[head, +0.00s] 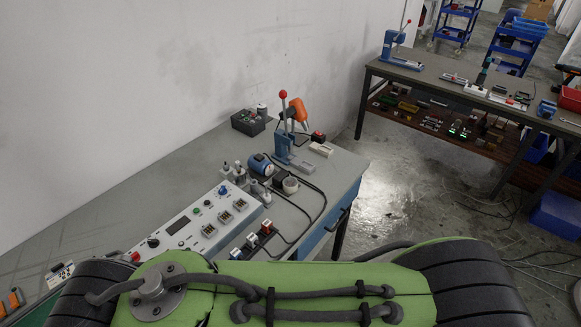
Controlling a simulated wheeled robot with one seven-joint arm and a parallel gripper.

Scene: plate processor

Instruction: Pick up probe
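I cannot tell for certain which object is the probe. Two small black pieces with white and red parts, a nearer one (251,240) and a farther one (266,228), lie beside the white control panel (180,236). Dark cables run near them across the grey table. A blue round device (259,165) stands farther back, next to a small round dark-and-light part (290,185). My green and black arm fills the bottom of the head view and hides the table's near edge. My gripper is not in the picture.
A blue press (283,146) with a red knob and an orange tool (298,110) stand toward the table's far end. A black box (248,122) sits by the wall. A second workbench (440,78) with equipment stands at upper right. Open floor (400,165) lies between the tables.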

